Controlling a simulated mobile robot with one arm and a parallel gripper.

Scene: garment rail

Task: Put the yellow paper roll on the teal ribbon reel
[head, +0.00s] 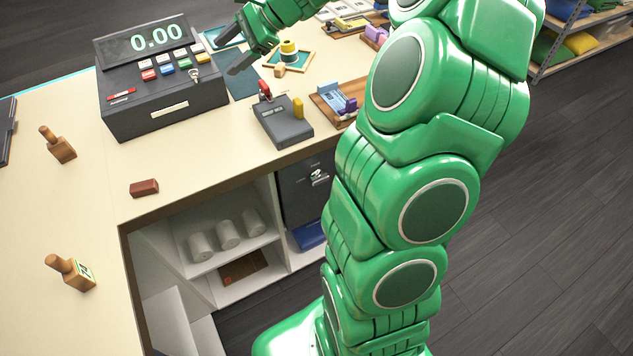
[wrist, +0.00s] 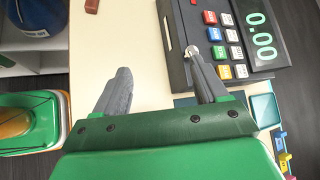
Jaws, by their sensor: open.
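A small yellow roll (head: 288,47) stands upright in a shallow teal-rimmed tray (head: 306,59) at the back of the counter. It seems to be part of a short stack with paler and darker bands. I cannot tell whether the teal ribbon reel is in that stack, as it is too small to make out. Neither roll nor reel is clear there.
The cash register (head: 160,95) stands left of my gripper. A dark card machine (head: 281,122) and a wooden tray (head: 325,101) sit nearer the front edge. Two wooden stamps (head: 58,145) and a red-brown block (head: 144,188) lie left. The front-left counter has free room.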

